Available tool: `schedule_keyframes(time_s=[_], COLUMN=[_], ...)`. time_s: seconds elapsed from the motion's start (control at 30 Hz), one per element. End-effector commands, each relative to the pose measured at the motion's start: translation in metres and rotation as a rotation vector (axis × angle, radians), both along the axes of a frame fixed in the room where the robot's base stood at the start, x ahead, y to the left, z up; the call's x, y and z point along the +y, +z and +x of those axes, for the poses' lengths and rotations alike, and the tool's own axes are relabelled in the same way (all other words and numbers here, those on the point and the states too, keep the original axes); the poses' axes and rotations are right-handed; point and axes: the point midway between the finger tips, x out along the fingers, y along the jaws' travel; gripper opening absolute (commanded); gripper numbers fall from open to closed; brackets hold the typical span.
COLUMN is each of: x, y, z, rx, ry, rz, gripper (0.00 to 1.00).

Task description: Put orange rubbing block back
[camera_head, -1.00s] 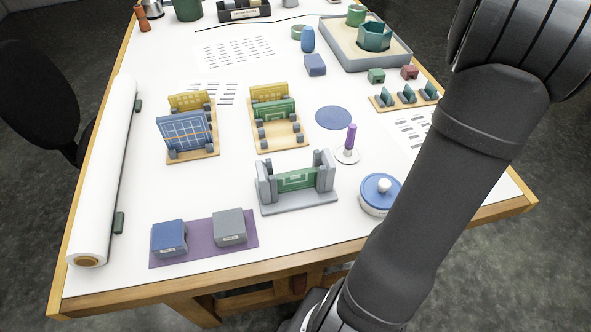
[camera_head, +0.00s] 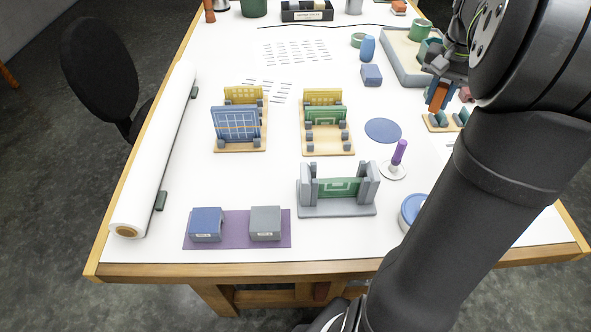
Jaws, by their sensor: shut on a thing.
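My gripper (camera_head: 439,98) is at the upper right, pointing down and shut on an orange block (camera_head: 433,92). The block is small in view and partly covered by the fingers. It is over or just behind the wooden rack (camera_head: 430,127) that holds teal blocks (camera_head: 441,117); I cannot tell whether it touches anything. My arm hides the rack's right part. A dark red block (camera_head: 466,94) sits just right of the gripper.
A grey-rimmed tray (camera_head: 398,72) with green items stands behind the gripper. A purple-handled tool (camera_head: 399,153) stands nearer. Bare white table lies between them.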

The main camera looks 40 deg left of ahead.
Motion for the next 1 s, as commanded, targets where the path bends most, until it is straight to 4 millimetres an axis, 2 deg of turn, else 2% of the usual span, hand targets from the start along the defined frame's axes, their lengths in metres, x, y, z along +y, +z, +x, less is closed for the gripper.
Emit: schedule_keyframes(time_s=[0.03,0.2,0.5,0.8,1.0], x=[0.020,0.071,0.139,0.178,0.187], y=[0.000,-0.001,-0.006,-0.012,-0.015], z=[-0.014,-0.058,-0.148,-0.243,-0.285], rx=[-0.001,-0.001,0.000,0.002,0.001], ry=[0.036,0.130,0.294,0.453,0.520], rz=[0.000,0.000,0.000,-0.001,-0.001], gripper=[0.03,0.03,0.03,0.03,0.03])
